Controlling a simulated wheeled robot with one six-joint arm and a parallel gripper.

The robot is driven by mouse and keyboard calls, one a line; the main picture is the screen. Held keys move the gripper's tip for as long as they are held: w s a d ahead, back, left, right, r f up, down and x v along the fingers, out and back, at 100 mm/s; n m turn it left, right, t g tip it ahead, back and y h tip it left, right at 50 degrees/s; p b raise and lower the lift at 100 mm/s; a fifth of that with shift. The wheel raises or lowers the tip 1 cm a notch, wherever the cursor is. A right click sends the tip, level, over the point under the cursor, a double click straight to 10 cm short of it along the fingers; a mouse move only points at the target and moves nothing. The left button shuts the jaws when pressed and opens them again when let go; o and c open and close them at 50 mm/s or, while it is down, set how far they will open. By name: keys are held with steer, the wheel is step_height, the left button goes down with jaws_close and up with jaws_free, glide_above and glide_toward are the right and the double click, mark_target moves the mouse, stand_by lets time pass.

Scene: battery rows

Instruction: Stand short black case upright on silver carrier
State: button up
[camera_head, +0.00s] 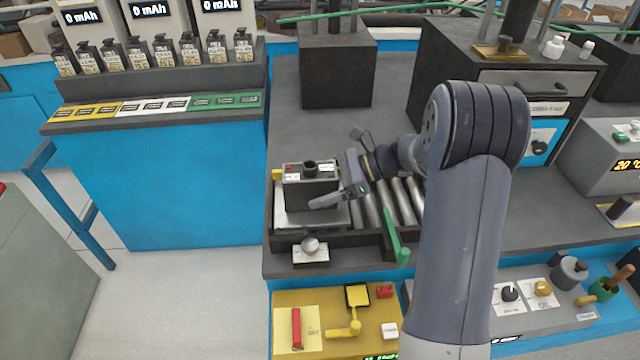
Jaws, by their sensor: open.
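The short black case (300,195) stands on the silver carrier (286,219), at the left end of a roller track. Its top shows a round dark post and a small red mark. My gripper (330,194) comes in from the right at the case's height. One grey finger reaches across the near right side of the case. The other finger is mostly hidden behind the case or the wrist. The jaws are open, and I cannot tell whether the finger touches the case.
Metal rollers (403,204) run right of the carrier under my arm. A green lever (397,244) and a silver knob (310,246) stand in front. A yellow control panel (336,343) lies below. A black block (337,72) and a dark oven (520,85) stand behind.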

steer(key=shift+r, duration=0.25)
steer(key=v, duration=1.2)
steer(key=shift+b, duration=0.45)
steer(key=shift+f, duration=0.15)
